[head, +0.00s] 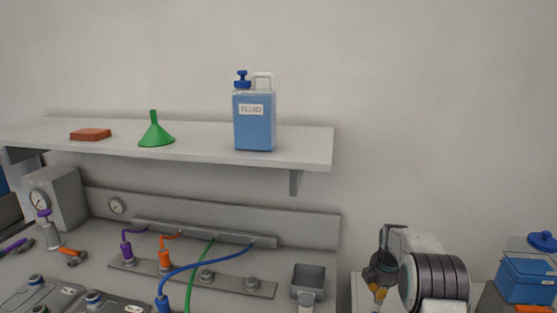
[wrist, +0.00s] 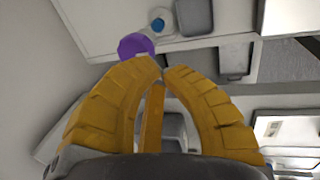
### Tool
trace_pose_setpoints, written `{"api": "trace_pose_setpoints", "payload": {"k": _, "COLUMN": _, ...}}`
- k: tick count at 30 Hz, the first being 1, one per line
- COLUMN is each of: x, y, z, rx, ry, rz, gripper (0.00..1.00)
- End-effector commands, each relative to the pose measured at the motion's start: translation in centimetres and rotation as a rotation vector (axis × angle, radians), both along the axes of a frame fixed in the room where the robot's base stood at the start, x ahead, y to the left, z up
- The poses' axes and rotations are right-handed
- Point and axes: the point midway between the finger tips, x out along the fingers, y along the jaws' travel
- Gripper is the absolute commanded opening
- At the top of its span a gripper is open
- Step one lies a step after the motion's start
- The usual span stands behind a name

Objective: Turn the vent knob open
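Several knobs show, and I cannot tell for sure which is the vent knob. In the head view a blue knob (head: 242,77) tops the fluid jug (head: 255,122) on the shelf. A purple knob (head: 44,213) tops a grey fitting at the far left. Another blue knob (head: 543,241) sits on a blue container at the right. My gripper (head: 379,291) hangs at the lower right, apart from the shelf and bench knobs. In the wrist view my gripper (wrist: 161,67) has its yellow fingertips almost together with nothing held. A purple round thing (wrist: 136,46) lies just beyond the tips.
The shelf (head: 310,147) also bears a green funnel (head: 155,133) and a red-brown block (head: 90,134). Below it the bench holds a strip with purple, orange, green and blue cables (head: 214,261). A grey bin (head: 308,281) stands at the bench's right end.

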Motion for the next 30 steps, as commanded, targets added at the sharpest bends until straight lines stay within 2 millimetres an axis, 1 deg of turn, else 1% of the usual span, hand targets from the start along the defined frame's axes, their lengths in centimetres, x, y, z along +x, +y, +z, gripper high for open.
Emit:
{"api": "trace_pose_setpoints", "payload": {"k": 1, "x": 0.0, "y": 0.0, "z": -1.0, "rx": 0.0, "ry": 0.001, "rz": 0.0, "gripper": 0.0}}
{"api": "trace_pose_setpoints", "payload": {"k": 3, "x": 0.0, "y": 0.0, "z": -1.7, "rx": 0.0, "ry": 0.0, "rz": 0.0, "gripper": 0.0}}
{"api": "trace_pose_setpoints", "payload": {"k": 9, "x": 0.0, "y": 0.0, "z": -2.8, "rx": 0.0, "ry": -0.001, "rz": 0.0, "gripper": 0.0}}
{"api": "trace_pose_setpoints", "payload": {"k": 30, "x": 0.0, "y": -0.1, "z": -3.1, "rx": 0.001, "ry": 0.005, "rz": -0.001, "gripper": 0.0}}
